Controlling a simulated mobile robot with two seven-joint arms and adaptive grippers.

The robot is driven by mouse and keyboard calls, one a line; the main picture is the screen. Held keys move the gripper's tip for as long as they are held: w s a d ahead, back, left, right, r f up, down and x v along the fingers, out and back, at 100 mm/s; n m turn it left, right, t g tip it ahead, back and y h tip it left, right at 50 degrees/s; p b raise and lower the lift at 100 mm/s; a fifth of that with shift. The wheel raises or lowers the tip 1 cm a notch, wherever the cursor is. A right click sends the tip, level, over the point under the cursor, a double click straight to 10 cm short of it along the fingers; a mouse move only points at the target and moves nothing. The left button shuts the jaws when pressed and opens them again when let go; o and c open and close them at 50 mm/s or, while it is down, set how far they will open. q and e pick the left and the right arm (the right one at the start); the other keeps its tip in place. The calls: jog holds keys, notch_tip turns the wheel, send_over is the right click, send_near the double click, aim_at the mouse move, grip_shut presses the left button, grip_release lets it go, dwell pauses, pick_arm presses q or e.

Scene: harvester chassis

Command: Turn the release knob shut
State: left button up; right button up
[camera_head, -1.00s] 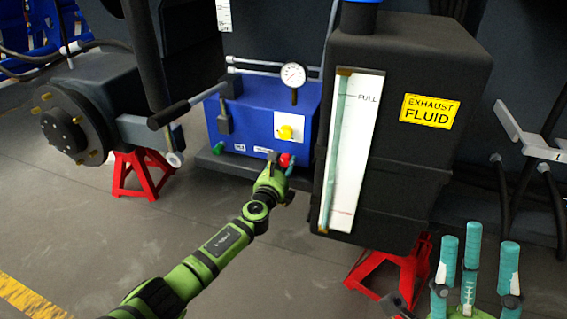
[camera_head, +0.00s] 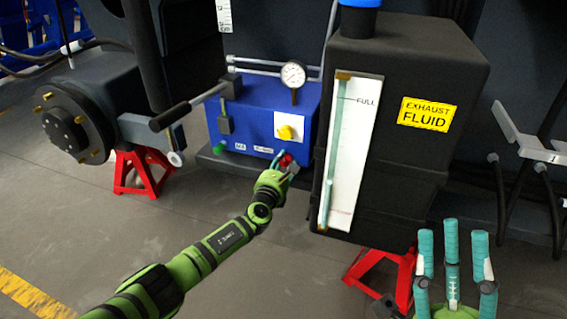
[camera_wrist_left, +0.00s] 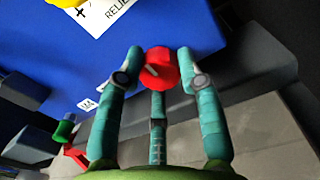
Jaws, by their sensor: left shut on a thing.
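The release knob (camera_head: 286,160) is a small red knob low on the front of the blue pump box (camera_head: 258,112). In the left wrist view the red knob (camera_wrist_left: 158,68) shows a pale line across its face and sits between my teal fingers. My left gripper (camera_head: 282,166) is at the knob; in the wrist view my left gripper (camera_wrist_left: 160,72) is shut on it, with a finger on each side and one below. My right gripper (camera_head: 455,255) is at the lower right, fingers pointing up, spread apart and empty, far from the box.
A yellow knob (camera_head: 285,132) is above the red one, and a green fitting (camera_head: 219,147) is at the box's left. A lever handle (camera_head: 170,117) juts left. The black exhaust fluid tank (camera_head: 400,60) stands close on the right. A red stand (camera_head: 140,172) is at left.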

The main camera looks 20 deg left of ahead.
pick_arm(q)
jog(key=shift+d+f, duration=0.15)
jog(key=o, duration=1.1)
jog(key=shift+o, duration=0.2)
jog(key=shift+s, duration=0.15)
jog(key=shift+s, duration=0.3)
jog(key=s, duration=1.1)
jog(key=shift+s, duration=0.1)
